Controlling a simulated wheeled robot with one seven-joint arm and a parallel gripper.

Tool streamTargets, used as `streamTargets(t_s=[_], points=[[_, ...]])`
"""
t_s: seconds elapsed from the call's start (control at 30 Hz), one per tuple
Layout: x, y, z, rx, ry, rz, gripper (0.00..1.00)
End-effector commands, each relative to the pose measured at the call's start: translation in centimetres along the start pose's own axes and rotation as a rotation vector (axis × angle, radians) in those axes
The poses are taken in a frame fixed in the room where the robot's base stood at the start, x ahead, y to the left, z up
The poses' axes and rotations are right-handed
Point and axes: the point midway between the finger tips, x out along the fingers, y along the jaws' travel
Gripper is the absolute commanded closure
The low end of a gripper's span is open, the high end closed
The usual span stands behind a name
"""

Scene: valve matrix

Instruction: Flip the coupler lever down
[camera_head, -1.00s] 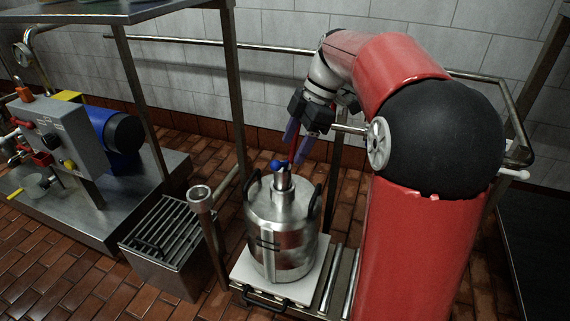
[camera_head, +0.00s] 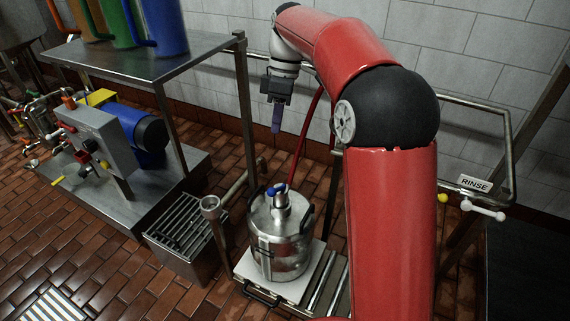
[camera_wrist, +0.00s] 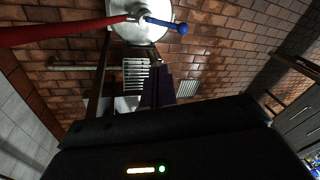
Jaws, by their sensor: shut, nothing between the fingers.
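A steel keg (camera_head: 280,243) stands upright on a pale platform, with a coupler (camera_head: 281,203) on its top. The coupler lever (camera_head: 276,189) is blue with a ball end and sticks out to the left; its exact tilt is hard to tell. In the wrist view, the lever's blue ball (camera_wrist: 182,28) and arm reach sideways across the keg top (camera_wrist: 130,28). A red hose (camera_head: 301,146) runs up from the coupler. My gripper (camera_head: 276,128) is above and behind the keg, pointing down, shut and empty, clear of the lever. Its dark fingers (camera_wrist: 157,95) also show in the wrist view.
A funnel-topped post (camera_head: 211,204) and a grated steel box (camera_head: 182,230) stand left of the keg. A steel shelf (camera_head: 150,62) with coloured jugs is at the upper left, above a pump unit (camera_head: 100,140). A rail with a RINSE sign (camera_head: 475,184) is at right.

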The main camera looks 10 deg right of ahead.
Motion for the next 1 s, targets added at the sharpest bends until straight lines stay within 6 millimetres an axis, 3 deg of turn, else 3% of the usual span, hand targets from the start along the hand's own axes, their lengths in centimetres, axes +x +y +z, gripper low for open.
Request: streamTargets(t_s=[0.47,1.0], points=[[0.9,0.0,0.0,0.001,-0.002,-0.002,1.0],[10.9,-0.6,0.5,0.002,-0.002,0.0,1.0]])
